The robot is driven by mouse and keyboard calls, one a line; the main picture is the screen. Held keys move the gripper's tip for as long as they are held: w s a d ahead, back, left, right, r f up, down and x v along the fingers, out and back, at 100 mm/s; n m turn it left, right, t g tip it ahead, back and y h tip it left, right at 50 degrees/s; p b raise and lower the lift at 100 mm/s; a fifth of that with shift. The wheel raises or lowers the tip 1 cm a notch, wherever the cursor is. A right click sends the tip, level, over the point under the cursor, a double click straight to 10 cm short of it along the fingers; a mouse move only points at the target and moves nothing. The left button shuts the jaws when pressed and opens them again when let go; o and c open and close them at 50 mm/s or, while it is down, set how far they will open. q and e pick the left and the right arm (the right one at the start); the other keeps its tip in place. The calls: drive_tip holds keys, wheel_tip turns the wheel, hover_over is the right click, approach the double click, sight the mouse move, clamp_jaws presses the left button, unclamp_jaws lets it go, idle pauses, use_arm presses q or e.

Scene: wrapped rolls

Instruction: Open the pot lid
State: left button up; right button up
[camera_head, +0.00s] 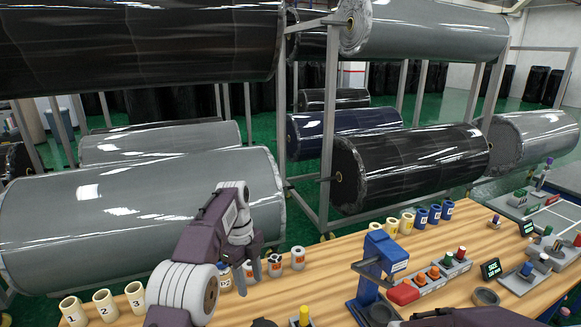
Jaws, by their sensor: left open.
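I cannot make out a pot with a lid in this view. A small dark round dish (486,297) sits on the wooden table near the front right. My left gripper (248,276) is open and points down over the table, left of the middle. It is close to several small white and orange cups, such as one cup (298,258) just to its right. My left arm hides part of the table and some cups behind it. My right gripper cannot be seen; only dark parts show at the bottom edge.
Numbered cream cups (105,305) stand at the left. Yellow and blue cups (421,216) line the back edge. Trays with small parts fill the right. Large wrapped rolls (140,222) hang on racks behind the table.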

use_arm(q)
drive_tip(key=s+a+f+n, duration=0.2)
drive_tip(key=s+f+n, duration=0.1)
drive_tip(key=s+n, duration=0.3)
drive_tip(key=s+a+f+n+b, duration=0.1)
drive_tip(key=s+n, duration=0.4)
drive_tip(key=s, duration=0.5)
drive_tip(key=s+a+f+n+t+b, duration=0.1)
drive_tip(key=s+a+f+n, duration=0.2)
drive_tip(key=s+f+n, duration=0.2)
drive_tip(key=shift+s+f+n+y, duration=0.15)
drive_tip(key=shift+s+n, duration=0.25)
drive_tip(key=shift+s, duration=0.5)
drive_tip(key=shift+s+n+y, duration=0.25)
drive_tip(key=shift+s+n, duration=0.15)
drive_tip(key=shift+s, duration=0.45)
drive_tip(key=s+f+n, duration=0.2)
drive_tip(key=n, duration=0.1)
drive_tip(key=shift+a+f, duration=0.1)
drive_tip(key=shift+a, duration=0.1)
drive_tip(key=w+n+t, duration=0.1)
drive_tip(key=w+n, duration=0.1)
drive_tip(key=n, duration=0.1)
drive_tip(key=shift+w+f, duration=0.1)
drive_tip(key=shift+w, duration=0.05)
drive_tip(key=shift+w+n, duration=0.2)
drive_tip(key=shift+n, duration=0.4)
drive_tip(key=shift+s, duration=0.15)
